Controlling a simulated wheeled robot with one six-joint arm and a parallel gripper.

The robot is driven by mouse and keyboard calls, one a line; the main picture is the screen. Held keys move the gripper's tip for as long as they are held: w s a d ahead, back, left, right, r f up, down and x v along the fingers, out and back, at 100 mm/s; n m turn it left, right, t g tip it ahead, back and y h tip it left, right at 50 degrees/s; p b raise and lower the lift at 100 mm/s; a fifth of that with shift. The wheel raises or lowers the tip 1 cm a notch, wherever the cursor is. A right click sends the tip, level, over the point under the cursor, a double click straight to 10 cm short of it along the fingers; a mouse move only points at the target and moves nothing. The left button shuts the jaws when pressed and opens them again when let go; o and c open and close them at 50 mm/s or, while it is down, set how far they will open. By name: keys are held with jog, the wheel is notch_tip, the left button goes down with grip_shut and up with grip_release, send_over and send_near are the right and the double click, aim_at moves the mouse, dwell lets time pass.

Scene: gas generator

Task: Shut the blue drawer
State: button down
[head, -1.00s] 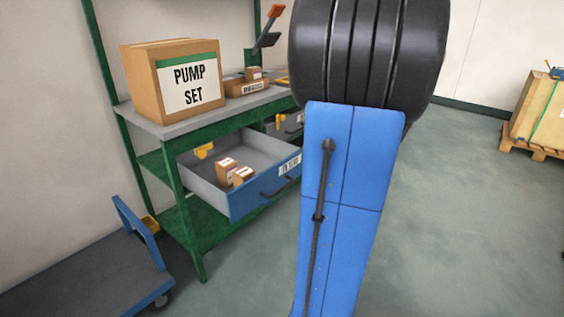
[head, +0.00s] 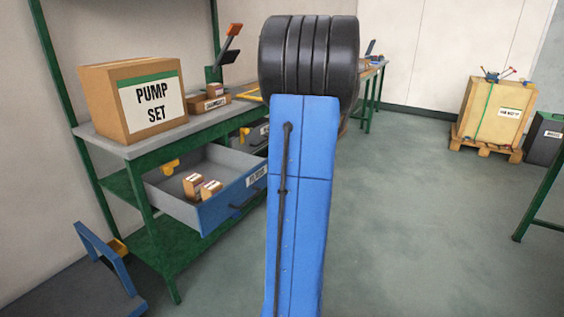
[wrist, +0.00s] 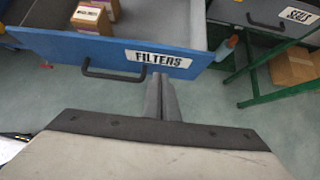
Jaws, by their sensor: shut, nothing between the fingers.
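The blue drawer (head: 218,209) stands pulled out from the green bench, with small brown boxes (head: 193,184) inside. Its blue front also fills the upper left of the wrist view (wrist: 55,46), with a "FILTERS" label (wrist: 158,58) and a dark handle (wrist: 112,74). My gripper (wrist: 160,78) is shut and empty. Its fingertips appear just below the label, to the right of the handle. I cannot tell whether they touch the drawer front. In the head view my own arm hides the gripper.
A "PUMP SET" box (head: 140,104) stands on the bench top. A grey drawer (wrist: 262,18) labelled "SEUS" is right of the blue one. A blue cart handle (head: 108,268) is at the lower left. Open floor (head: 420,220) lies to the right, before a crate on a pallet (head: 495,110).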

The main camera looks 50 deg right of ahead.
jog(key=shift+w+a+f, duration=0.1)
jog(key=shift+w+f, duration=0.1)
jog(key=shift+w, duration=0.7)
jog(key=shift+w+a+f, duration=0.1)
jog(key=shift+w+f, duration=0.15)
jog(key=shift+w, duration=0.6)
jog(key=shift+w+f, duration=0.2)
jog(key=shift+w, duration=0.7)
jog(key=w+a, duration=0.2)
jog(key=w, duration=2.5)
jog(key=shift+a+r, duration=0.1)
jog(key=shift+s, duration=0.1)
